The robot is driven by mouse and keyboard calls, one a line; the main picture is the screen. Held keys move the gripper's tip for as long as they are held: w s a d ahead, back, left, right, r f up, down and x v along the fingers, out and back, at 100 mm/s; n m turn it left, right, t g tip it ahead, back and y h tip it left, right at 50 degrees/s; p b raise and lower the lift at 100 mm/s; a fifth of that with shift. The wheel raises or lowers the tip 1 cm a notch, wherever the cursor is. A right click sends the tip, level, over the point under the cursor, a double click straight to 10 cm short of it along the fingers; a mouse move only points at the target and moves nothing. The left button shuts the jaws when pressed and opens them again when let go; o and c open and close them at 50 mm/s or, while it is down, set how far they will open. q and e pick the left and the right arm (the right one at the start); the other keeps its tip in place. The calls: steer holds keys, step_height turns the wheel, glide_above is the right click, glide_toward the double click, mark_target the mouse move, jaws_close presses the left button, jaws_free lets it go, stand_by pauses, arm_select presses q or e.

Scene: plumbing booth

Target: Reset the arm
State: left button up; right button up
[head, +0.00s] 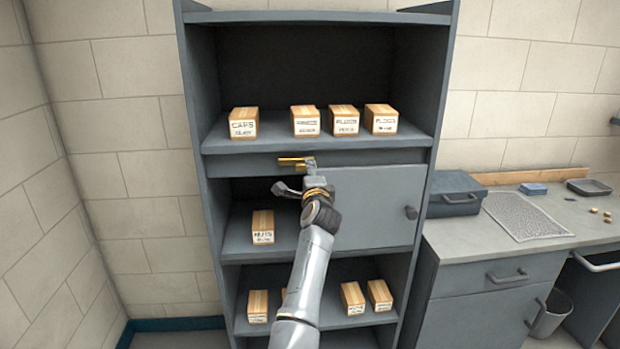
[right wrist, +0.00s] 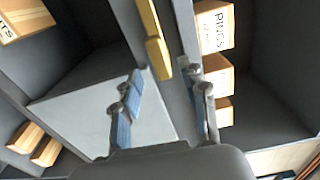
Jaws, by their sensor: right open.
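My right gripper (head: 300,178) is in front of the shelf unit, close to the brass handle (head: 295,162) of the narrow drawer (head: 245,166) under the upper shelf. In the right wrist view the gripper (right wrist: 165,88) is open, with blue pads and nothing between them. The brass handle (right wrist: 155,40) shows just ahead of the gap between the fingertips; I cannot tell whether they touch it. My left gripper is not in view.
Labelled boxes stand on the upper shelf, including a CAPS box (head: 244,123). A NUTS box (head: 263,226) sits on the middle shelf beside a grey cabinet door (head: 375,212). More boxes are below. A workbench with a toolbox (head: 456,194) is at right.

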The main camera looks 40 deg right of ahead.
steer(key=shift+v, duration=1.05)
